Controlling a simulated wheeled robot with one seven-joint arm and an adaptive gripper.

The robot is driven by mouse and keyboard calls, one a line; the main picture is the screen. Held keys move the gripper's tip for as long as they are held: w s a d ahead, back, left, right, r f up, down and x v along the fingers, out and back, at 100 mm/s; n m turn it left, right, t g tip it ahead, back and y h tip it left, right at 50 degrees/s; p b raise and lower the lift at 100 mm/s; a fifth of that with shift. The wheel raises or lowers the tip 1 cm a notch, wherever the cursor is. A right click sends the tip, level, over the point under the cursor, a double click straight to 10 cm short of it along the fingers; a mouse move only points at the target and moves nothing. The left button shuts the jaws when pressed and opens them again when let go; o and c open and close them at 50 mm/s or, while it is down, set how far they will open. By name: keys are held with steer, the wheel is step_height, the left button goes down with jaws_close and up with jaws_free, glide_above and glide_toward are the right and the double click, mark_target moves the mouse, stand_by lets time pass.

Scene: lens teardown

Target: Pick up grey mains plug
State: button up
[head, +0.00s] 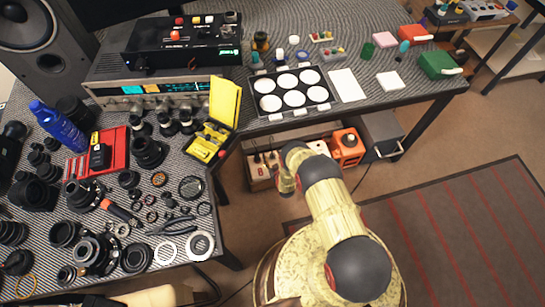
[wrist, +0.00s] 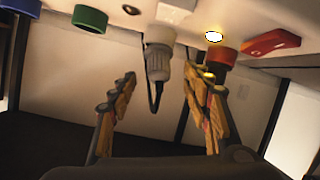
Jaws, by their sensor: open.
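The grey mains plug (wrist: 157,62) shows in the wrist view near the middle, with its narrow end and a dark cable pointing down the picture. Its upper end meets a pale panel (wrist: 120,22); I cannot tell how firmly it sits there. My gripper (wrist: 160,76) is open, with one finger on each side of the plug and visible gaps between. In the head view my arm reaches to the low shelf under the table, and the gripper's fingers are hidden there. I cannot make out the plug in that view.
In the head view, an orange unit (head: 348,148) stands right of my arm, under the table. Lens parts crowd the left tabletop.

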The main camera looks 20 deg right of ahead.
mark_target(270, 153)
steer(key=b+x, duration=0.2)
steer(key=x, duration=0.1)
steer(key=shift+w+f, duration=0.2)
steer(key=shift+f, duration=0.2)
steer(key=shift+w+f+b, duration=0.15)
steer(key=shift+w+b, duration=0.15)
steer(key=shift+w, duration=0.3)
steer(key=shift+c, duration=0.2)
jaws_close()
steer(key=shift+d, duration=0.1)
